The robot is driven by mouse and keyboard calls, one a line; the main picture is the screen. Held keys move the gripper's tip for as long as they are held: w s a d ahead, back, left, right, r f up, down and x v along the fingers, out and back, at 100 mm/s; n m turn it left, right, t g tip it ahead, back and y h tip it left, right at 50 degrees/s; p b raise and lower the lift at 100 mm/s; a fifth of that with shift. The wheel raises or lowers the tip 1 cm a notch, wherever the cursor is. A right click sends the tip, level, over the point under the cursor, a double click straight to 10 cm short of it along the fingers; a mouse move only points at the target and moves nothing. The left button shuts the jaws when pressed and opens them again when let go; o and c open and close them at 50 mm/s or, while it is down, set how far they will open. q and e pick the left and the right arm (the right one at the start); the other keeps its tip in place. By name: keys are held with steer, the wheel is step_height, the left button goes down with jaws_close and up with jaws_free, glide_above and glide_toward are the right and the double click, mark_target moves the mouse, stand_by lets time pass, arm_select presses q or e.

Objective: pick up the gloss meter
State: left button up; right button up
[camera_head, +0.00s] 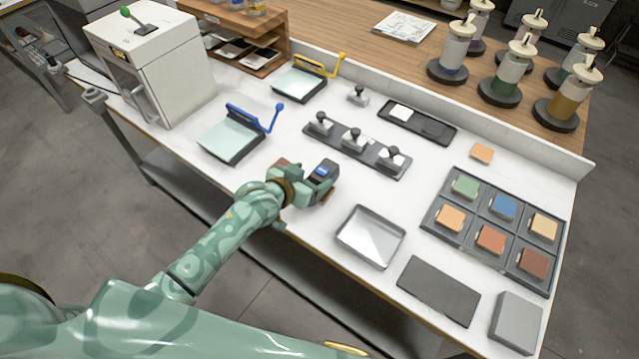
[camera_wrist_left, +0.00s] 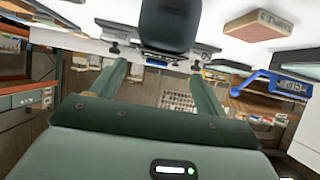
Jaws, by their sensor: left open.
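The gloss meter (camera_head: 323,172), a small dark device with a blue screen, stands on the white bench near its front edge. My left gripper (camera_head: 308,187) reaches in from the left, low over the bench, right beside the meter. In the left wrist view the two green fingers (camera_wrist_left: 165,80) are apart, and the dark meter (camera_wrist_left: 168,25) shows beyond and between their tips. I cannot tell whether a finger touches it. The gripper hides part of the meter's lower side in the head view. My right gripper is not in view.
A reddish-brown block (camera_head: 281,165) lies just behind my left gripper. A blue-handled board (camera_head: 232,140) stands to the left. A row of small stampers (camera_head: 354,143) is behind the meter.

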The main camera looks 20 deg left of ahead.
mark_target(319, 174)
arm_select(q)
steer(key=x, duration=0.2)
steer(key=b+x, duration=0.1)
steer(key=x, duration=0.1)
steer(key=shift+d+f, duration=0.25)
steer(key=shift+d, duration=0.05)
steer(key=shift+r, duration=0.1)
steer(key=c, duration=1.5)
steer(key=shift+o, duration=0.2)
steer(key=shift+r+p, duration=0.45)
steer(key=shift+r, duration=1.15)
steer(key=s+d+r+p, duration=0.3)
steer(key=s+r, duration=0.7)
steer(key=s, duration=0.3)
steer(key=shift+s, duration=0.35)
